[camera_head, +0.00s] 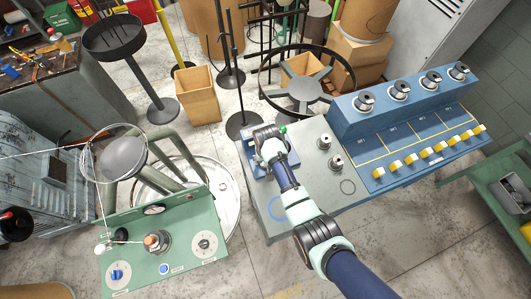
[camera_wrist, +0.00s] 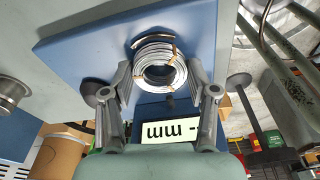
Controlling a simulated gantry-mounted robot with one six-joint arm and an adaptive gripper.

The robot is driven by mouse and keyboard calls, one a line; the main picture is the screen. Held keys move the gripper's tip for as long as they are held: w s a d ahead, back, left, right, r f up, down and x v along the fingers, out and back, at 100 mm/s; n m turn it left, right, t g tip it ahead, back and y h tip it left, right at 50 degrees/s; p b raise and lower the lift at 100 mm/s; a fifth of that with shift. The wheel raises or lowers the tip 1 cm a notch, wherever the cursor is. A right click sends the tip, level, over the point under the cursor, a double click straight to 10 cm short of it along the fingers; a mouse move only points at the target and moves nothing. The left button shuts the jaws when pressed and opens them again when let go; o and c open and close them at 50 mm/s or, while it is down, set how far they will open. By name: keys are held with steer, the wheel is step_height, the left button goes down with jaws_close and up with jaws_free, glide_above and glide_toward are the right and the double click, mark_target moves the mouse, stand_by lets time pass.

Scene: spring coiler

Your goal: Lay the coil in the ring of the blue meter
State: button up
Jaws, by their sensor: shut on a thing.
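The coil (camera_wrist: 158,52) is a silver wire bundle with several tan ties, seen in the wrist view between my fingertips. My gripper (camera_wrist: 158,82) is shut on it, one finger on each side. The blue meter (camera_wrist: 75,45) is a flat blue plate behind the coil, with a white "mm" display (camera_wrist: 170,132) below it in the picture. A thin curved piece shows just above the coil; I cannot tell if it is the ring. I cannot tell whether the coil touches the plate. In the head view my gripper (camera_head: 268,150) covers much of the blue meter (camera_head: 256,167) and hides the coil.
The meter stands on a grey-green bench (camera_head: 270,205) with metal spools (camera_head: 336,163) to its right. A blue rack with spools and yellow-marked lanes (camera_head: 405,135) lies further right. A green control panel (camera_head: 165,245) stands to the left. A dark round-rimmed stand (camera_head: 304,88) rises behind.

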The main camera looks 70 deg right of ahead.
steer(key=shift+f, duration=0.25)
steer(key=o, duration=1.4)
steer(key=shift+r, duration=0.1)
steer(key=r, duration=0.4)
steer(key=a+r, duration=0.1)
steer(key=r, duration=0.3)
steer(key=s+r, duration=0.1)
steer(key=r, duration=0.2)
steer(key=shift+a+r, duration=0.25)
steer(key=shift+r, duration=0.15)
steer(key=shift+w, duration=0.1)
